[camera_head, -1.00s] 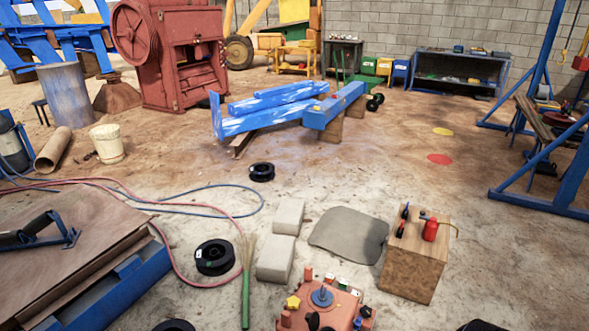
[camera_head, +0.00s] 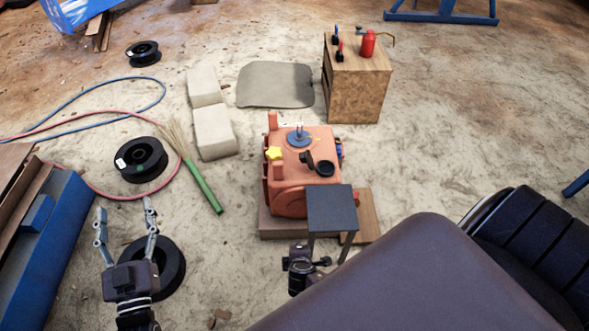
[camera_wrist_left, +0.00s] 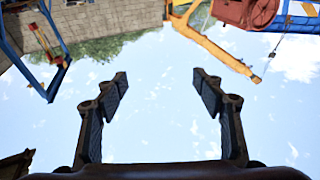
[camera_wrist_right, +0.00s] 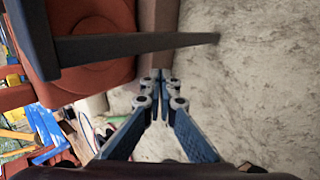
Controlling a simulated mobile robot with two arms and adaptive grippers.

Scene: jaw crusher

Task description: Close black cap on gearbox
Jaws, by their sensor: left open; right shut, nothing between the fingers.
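The orange-red gearbox (camera_head: 300,195) stands on a low base in the middle of the head view. On its top, a small black cap (camera_head: 307,158) stands raised beside a round black opening (camera_head: 325,168). My left gripper (camera_head: 124,213) is open and empty, left of the gearbox and apart from it; its fingers also show in the left wrist view (camera_wrist_left: 163,85). My right gripper, near the gearbox's front, is mostly hidden in the head view. In the right wrist view its fingers (camera_wrist_right: 160,82) are shut and empty, with the gearbox (camera_wrist_right: 95,40) close by.
A dark flat panel on legs (camera_head: 332,208) stands at the gearbox's front, beside my right gripper. Black spools (camera_head: 141,159), a green-handled broom (camera_head: 203,187) and pale blocks (camera_head: 214,132) lie left. A wooden cabinet (camera_head: 355,95) stands behind right.

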